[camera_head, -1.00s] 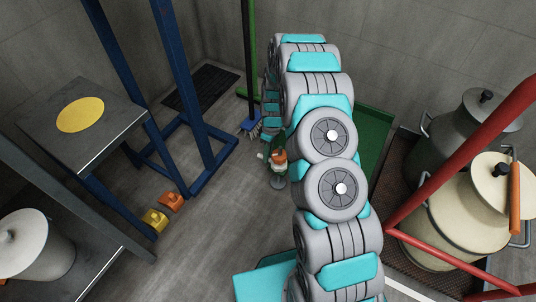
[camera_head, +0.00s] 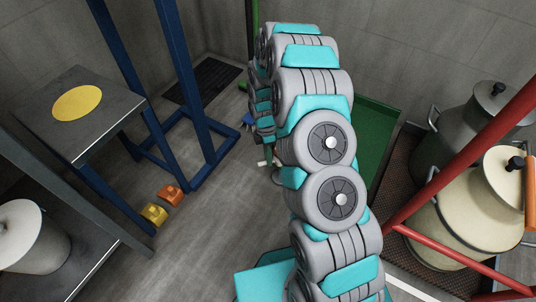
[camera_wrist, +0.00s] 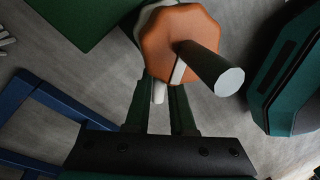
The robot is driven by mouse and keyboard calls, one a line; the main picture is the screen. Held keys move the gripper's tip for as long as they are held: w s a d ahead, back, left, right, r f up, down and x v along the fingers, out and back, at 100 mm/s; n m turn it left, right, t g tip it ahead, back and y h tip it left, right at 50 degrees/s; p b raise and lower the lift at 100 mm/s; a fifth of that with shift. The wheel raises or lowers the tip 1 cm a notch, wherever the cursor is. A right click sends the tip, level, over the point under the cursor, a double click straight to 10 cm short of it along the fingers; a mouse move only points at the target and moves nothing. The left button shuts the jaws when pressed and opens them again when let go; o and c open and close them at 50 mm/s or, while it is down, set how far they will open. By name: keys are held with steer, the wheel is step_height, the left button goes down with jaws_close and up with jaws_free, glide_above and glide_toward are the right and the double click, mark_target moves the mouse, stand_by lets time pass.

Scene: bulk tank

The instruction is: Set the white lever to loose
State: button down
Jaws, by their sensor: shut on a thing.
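The white lever (camera_wrist: 159,94) shows in the wrist view as a short pale bar below an orange, many-sided collar (camera_wrist: 172,45). In the head view, only a small white piece (camera_head: 262,163) shows beside my arm. My arm hides the collar and my gripper there.
A blue frame (camera_head: 200,100) stands left, with orange (camera_head: 171,193) and yellow (camera_head: 153,215) blocks on the floor. A table with a yellow disc (camera_head: 78,103) is further left. Milk cans (camera_head: 457,220) stand right behind a red rail (camera_head: 450,160). A green panel (camera_head: 375,130) is behind my arm.

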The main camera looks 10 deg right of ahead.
steer(key=shift+s+d+n+h+p, duration=0.1)
steer(key=shift+s+n+h+p, duration=0.25)
steer(key=shift+n, duration=0.6)
steer(key=shift+s+d+n+h+p, duration=0.15)
steer(key=shift+s+n, duration=0.35)
steer(key=shift+n, duration=0.5)
steer(key=shift+s+n+h+p, duration=0.1)
steer(key=shift+s+n+p, duration=0.25)
steer(key=shift+n, duration=0.6)
steer(key=shift+t, duration=0.3)
steer(key=c, duration=0.8)
jaws_free()
steer(key=shift+s, duration=0.15)
steer(key=shift+o, duration=0.2)
steer(key=shift+r, duration=0.1)
steer(key=v, duration=0.7)
steer(key=shift+a+r, duration=0.1)
steer(key=shift+r, duration=0.15)
